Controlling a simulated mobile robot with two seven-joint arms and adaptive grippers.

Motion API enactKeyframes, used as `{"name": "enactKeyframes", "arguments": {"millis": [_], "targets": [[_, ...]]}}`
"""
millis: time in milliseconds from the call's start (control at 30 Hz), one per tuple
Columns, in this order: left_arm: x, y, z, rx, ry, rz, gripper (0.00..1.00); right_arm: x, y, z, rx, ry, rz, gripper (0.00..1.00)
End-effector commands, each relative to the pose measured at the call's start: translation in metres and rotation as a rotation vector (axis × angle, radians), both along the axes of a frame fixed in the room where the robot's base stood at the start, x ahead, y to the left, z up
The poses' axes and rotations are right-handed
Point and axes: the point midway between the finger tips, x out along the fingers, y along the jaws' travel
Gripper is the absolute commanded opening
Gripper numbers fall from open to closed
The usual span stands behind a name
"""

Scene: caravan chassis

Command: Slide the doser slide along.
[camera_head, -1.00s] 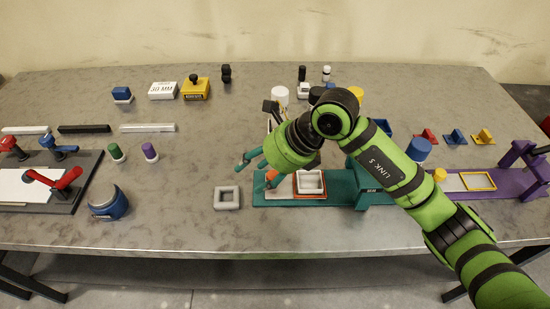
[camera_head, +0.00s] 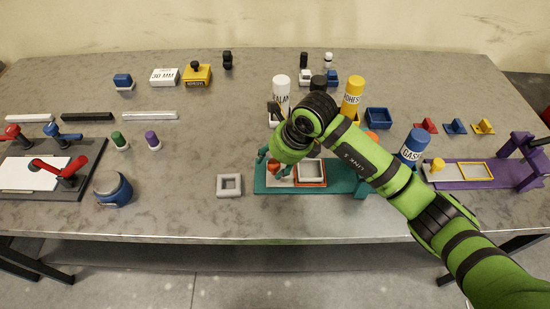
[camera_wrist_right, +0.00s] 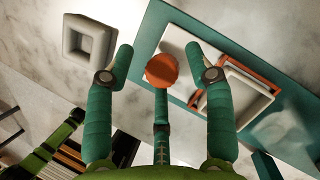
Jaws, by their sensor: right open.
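A teal base (camera_head: 262,178) on the bench's front carries a pale slide plate, an orange frame and a white open box (camera_head: 312,171). An orange knob (camera_head: 280,171) is at the plate's left end. In the right wrist view the knob (camera_wrist_right: 162,70), pale plate (camera_wrist_right: 180,42) and orange frame (camera_wrist_right: 274,86) show clearly. My right gripper (camera_head: 268,160) is open; its fingers (camera_wrist_right: 160,72) lie around the knob in the wrist view, and I cannot tell whether they touch it. My forearm hides the base's right part in the head view. My left gripper is not in view.
A grey square ring (camera_head: 229,185) lies just left of the base. A purple base (camera_head: 480,173) with a yellow knob (camera_head: 435,165) stands to the right. White (camera_head: 281,95), yellow (camera_head: 352,96) and blue (camera_head: 414,146) bottles stand behind and beside my arm. The bench's front edge is close.

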Motion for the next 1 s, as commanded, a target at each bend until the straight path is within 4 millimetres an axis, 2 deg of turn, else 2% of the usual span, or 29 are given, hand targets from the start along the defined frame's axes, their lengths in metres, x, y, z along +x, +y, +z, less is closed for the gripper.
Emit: {"name": "enactKeyframes", "arguments": {"millis": [67, 133, 200, 233, 467, 800, 1000], "targets": [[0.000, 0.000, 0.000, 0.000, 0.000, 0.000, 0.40, 0.000, 0.000, 0.000, 0.000, 0.000, 0.000, 0.54], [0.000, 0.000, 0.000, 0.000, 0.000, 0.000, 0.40, 0.000, 0.000, 0.000, 0.000, 0.000, 0.000, 0.34], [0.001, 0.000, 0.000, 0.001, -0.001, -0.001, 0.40, 0.000, 0.000, 0.000, 0.001, -0.001, 0.000, 0.06], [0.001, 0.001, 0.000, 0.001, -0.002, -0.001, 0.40, 0.000, 0.000, 0.000, 0.001, -0.002, 0.000, 0.00], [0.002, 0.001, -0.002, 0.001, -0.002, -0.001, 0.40, 0.003, -0.006, 0.001, 0.002, -0.008, -0.004, 0.00], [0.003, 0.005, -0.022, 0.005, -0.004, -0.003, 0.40, 0.005, -0.073, 0.002, 0.001, -0.018, -0.008, 0.00], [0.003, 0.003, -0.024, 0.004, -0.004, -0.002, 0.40, 0.004, -0.084, 0.005, 0.004, -0.017, -0.006, 0.00]]}}
